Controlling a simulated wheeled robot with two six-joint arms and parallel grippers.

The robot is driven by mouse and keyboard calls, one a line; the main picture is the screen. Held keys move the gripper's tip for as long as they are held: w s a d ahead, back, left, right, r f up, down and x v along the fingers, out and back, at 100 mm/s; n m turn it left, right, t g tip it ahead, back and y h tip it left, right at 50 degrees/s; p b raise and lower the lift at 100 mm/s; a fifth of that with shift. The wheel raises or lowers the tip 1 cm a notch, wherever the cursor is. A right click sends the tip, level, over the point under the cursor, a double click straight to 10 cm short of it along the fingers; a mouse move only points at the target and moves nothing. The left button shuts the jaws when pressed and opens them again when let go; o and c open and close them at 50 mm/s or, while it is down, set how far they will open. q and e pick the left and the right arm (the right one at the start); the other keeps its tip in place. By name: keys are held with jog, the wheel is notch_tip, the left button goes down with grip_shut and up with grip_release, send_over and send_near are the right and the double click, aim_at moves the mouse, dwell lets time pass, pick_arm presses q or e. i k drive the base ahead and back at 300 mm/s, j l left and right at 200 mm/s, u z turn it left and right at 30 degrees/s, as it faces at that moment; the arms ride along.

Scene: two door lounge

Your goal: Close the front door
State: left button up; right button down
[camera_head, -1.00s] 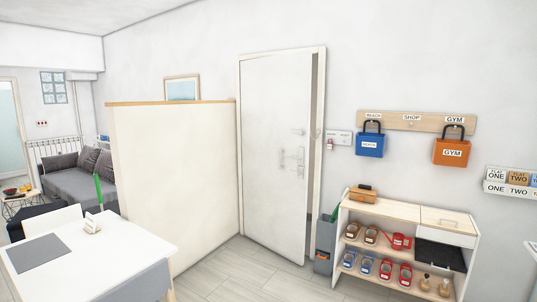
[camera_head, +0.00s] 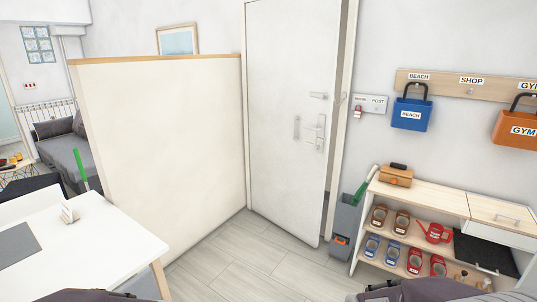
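The white front door (camera_head: 285,80) stands ahead, a little right of the middle of the head view. It is ajar and swung into the room. A grey gap shows between its right edge and the frame's right post (camera_head: 349,110). A handle and lock plate (camera_head: 320,133) sit near the door's right edge, with a pull bar (camera_head: 297,128) to their left. Grey parts of my arms show at the bottom edge on both sides, well short of the door. My grippers themselves are not visible.
A cream partition (camera_head: 160,150) stands left of the door, with a white table (camera_head: 110,250) before it. A shoe rack (camera_head: 430,195) and a grey bin (camera_head: 347,215) stand to the right, the bin close to the door's free edge. The floor (camera_head: 240,245) before the door is clear.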

aim_at(292, 48)
jog(key=i, duration=3.3)
jog(key=z, duration=0.15)
jog(key=i, duration=0.05)
